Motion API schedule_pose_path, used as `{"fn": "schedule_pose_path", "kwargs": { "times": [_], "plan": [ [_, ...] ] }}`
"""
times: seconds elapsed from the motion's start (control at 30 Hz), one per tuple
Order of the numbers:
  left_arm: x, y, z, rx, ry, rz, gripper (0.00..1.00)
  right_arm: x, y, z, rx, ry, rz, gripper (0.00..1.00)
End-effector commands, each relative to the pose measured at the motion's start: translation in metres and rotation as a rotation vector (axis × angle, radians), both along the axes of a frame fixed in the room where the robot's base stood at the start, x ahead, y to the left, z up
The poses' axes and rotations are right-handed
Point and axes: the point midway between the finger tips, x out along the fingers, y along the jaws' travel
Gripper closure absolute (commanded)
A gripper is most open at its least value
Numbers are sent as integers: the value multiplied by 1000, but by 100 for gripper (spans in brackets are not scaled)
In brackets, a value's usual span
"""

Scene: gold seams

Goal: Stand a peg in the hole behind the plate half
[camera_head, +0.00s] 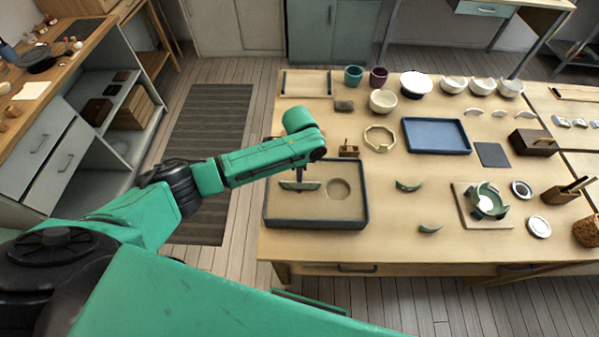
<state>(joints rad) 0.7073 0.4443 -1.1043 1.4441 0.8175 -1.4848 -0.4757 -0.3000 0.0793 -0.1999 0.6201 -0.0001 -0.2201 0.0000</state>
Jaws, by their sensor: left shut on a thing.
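My left gripper (300,176) reaches down over the sand-filled tray (318,225) with the dark rim. A dark green plate half (287,185) is at its fingertips, over the left part of the sand. The jaws look shut on its middle, though the grip is small and partly hidden. A round hollow (339,188) shows in the sand to the right of it. A small wooden block (349,150) with an upright peg-like piece stands behind the tray. No peg hole can be made out behind the plate half. My right gripper is not in view.
Green shards (408,186) lie right of the tray. A board (485,223) with a green and white broken piece stands farther right. A blue tray (436,136), an octagonal wooden frame (379,138) and several bowls stand behind. The table is clear along its front edge.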

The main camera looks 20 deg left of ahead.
Motion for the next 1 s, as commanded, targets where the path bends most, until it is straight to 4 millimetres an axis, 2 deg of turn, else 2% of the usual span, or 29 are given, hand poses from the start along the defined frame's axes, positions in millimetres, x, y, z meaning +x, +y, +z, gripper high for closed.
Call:
{"fn": "schedule_pose_path", "kwargs": {
  "times": [0.4, 0.5, 0.7, 0.77, 0.8, 1.0],
  "plan": [
    [-1, 0, -1, 0, 2, 0, 100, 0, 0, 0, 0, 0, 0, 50],
    [-1, 0, -1, 0, 2, 0, 58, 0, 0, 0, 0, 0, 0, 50],
    [-1, 0, -2, 0, 4, 0, 57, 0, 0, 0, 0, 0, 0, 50],
    [-1, 0, -2, 0, 4, 0, 34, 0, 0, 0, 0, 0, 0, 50],
    [-1, 0, -2, 0, 4, 0, 30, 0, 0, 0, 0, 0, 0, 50],
    [-1, 0, -1, 0, 2, 0, 30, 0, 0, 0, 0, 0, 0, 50]
  ]
}}
